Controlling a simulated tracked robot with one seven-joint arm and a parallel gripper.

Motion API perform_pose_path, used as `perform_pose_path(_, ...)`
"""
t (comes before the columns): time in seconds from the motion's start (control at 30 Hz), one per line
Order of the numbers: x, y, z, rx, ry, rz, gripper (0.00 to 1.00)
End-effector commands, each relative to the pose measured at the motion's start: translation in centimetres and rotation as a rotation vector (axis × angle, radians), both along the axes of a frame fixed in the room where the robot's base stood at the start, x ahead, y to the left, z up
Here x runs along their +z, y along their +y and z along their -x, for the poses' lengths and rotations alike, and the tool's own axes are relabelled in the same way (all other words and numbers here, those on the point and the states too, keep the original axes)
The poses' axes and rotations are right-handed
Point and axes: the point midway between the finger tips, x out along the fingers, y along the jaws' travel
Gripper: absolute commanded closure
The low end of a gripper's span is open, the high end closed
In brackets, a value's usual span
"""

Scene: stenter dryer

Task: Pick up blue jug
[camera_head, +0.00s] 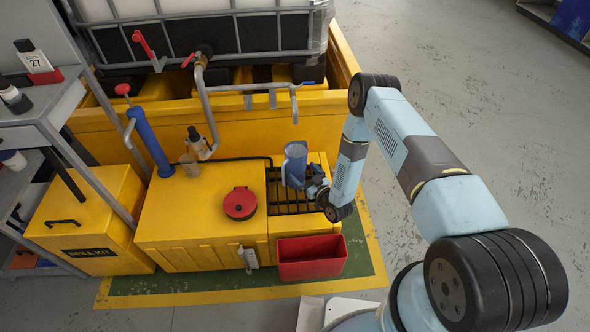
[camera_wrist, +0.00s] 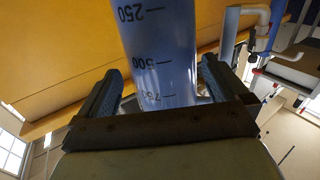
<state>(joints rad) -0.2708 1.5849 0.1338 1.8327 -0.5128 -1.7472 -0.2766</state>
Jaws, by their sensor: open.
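The blue jug (camera_head: 295,163) is translucent and stands on the dark grate at the right part of the yellow cabinet top. In the wrist view the jug (camera_wrist: 160,50) shows graduation marks and sits between my two fingers. My gripper (camera_head: 316,188) is at the jug's lower right side in the head view. In the wrist view my gripper (camera_wrist: 160,80) is open, with one finger on each side of the jug and a visible gap on the left. The gap on the right is small, and contact there is unclear. The gripper partly hides the jug's lower part.
A red round lid (camera_head: 240,203) lies on the yellow cabinet (camera_head: 190,215). A red bin (camera_head: 312,258) is fixed at the front. A grey pipe (camera_head: 245,88) with a tap end hangs above and behind the jug. A blue pump (camera_head: 150,142) stands at the left. Open floor lies right.

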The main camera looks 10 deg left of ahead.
Motion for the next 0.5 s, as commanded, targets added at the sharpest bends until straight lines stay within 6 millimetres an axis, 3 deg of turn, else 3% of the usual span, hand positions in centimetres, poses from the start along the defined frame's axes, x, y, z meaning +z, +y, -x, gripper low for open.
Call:
perform_pose_path(0.23, 0.2, 1.0, -0.9, 0.001, -0.002, -0.001, 0.00)
perform_pose_path(0.5, 0.4, 3.6, -3.3, 0.001, -0.001, -0.001, 0.00)
